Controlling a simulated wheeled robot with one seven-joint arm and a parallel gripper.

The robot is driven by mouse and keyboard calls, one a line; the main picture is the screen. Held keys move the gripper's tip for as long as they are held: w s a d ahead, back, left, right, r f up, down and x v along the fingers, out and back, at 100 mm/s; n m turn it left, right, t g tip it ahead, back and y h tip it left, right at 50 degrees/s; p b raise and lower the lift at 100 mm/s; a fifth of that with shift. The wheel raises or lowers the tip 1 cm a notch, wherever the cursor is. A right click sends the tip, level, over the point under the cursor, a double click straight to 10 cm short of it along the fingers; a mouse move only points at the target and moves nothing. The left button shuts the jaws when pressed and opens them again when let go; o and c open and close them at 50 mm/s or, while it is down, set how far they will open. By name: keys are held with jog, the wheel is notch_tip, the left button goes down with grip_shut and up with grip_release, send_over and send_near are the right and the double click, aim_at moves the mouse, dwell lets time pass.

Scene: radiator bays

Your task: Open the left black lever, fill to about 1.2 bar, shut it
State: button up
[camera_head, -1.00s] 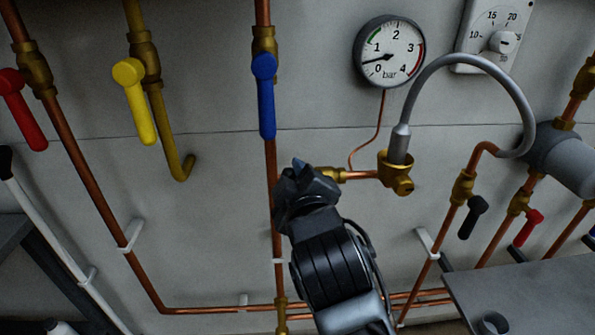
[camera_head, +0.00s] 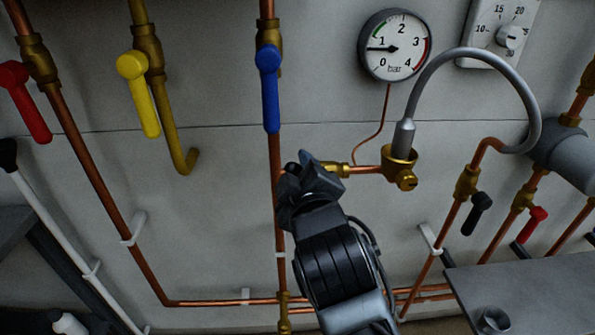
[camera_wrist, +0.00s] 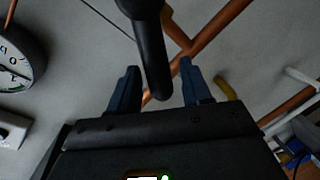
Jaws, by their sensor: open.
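My gripper (camera_head: 308,178) is at the brass fitting of the left filling valve (camera_head: 335,169) and hides the left black lever in the head view. In the wrist view the black lever (camera_wrist: 153,60) lies between the open fingers of my gripper (camera_wrist: 158,88), with a gap on both sides. How far the lever is turned I cannot tell. The pressure gauge (camera_head: 394,46) has its needle pointing almost straight left, between 0 and 1 bar, nearer 1. Part of the gauge also shows in the wrist view (camera_wrist: 15,60).
A blue lever (camera_head: 268,90) hangs just above my gripper, with yellow (camera_head: 140,95) and red (camera_head: 25,100) levers to its left. A grey hose (camera_head: 470,52) arches right from the brass valve body (camera_head: 398,165). A second black lever (camera_head: 477,213) and a grey shelf (camera_head: 540,295) are at the right.

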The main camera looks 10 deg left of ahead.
jog(key=v, duration=0.7)
jog(key=shift+o, duration=0.2)
jog(key=shift+s, duration=0.15)
dwell(4.8)
